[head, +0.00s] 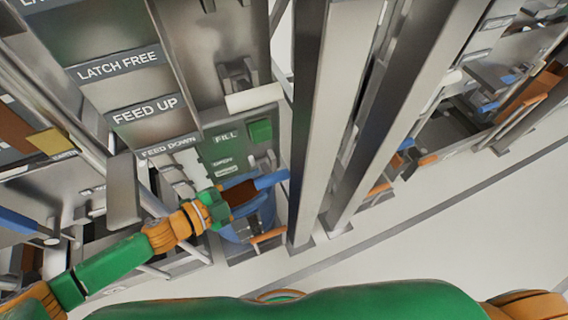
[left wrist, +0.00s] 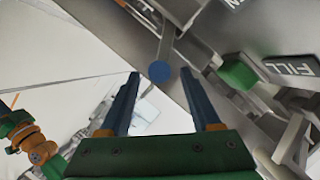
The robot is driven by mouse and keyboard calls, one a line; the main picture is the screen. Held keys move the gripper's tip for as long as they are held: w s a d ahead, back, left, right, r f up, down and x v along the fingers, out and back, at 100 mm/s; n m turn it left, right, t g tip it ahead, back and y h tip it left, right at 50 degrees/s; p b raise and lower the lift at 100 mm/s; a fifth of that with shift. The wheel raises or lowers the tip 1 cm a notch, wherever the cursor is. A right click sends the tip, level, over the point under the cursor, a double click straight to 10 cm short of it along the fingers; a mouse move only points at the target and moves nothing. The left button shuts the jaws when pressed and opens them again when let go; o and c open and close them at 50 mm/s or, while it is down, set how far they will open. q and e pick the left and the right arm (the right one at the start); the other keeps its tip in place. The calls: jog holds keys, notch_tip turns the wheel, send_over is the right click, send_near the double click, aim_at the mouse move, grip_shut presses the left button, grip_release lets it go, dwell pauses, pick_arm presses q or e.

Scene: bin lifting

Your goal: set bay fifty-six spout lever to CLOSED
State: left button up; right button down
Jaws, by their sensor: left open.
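The bay panel (head: 212,148) carries the labels FILL, OPEN and a lower one too small to read surely. A lever with a blue round knob (left wrist: 160,72) on a thin grey rod shows in the left wrist view; its position against the labels cannot be told. My left gripper (head: 284,177) is in front of the panel's lower right, with blue fingers. In the left wrist view my left gripper (left wrist: 160,76) is open, and the knob appears between its fingertips, with no visible contact. My right gripper is out of view.
A green block (head: 260,131) sits beside FILL, and also shows in the left wrist view (left wrist: 238,74). A blue bin (head: 262,211) with an orange handle (head: 268,236) stands below my gripper. A tall grey post (head: 312,120) rises close to its right. Open floor (head: 450,245) lies farther right.

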aim_at(278, 176)
pick_arm(q)
jog(key=shift+w+d, duration=0.1)
jog(key=shift+d, duration=0.25)
jog(key=x, duration=0.6)
jog(key=shift+w+d+f+b, duration=0.1)
jog(key=shift+w+d+b, duration=0.2)
jog(key=shift+b, duration=0.1)
jog(key=shift+s, duration=0.1)
grip_shut()
dwell(0.6)
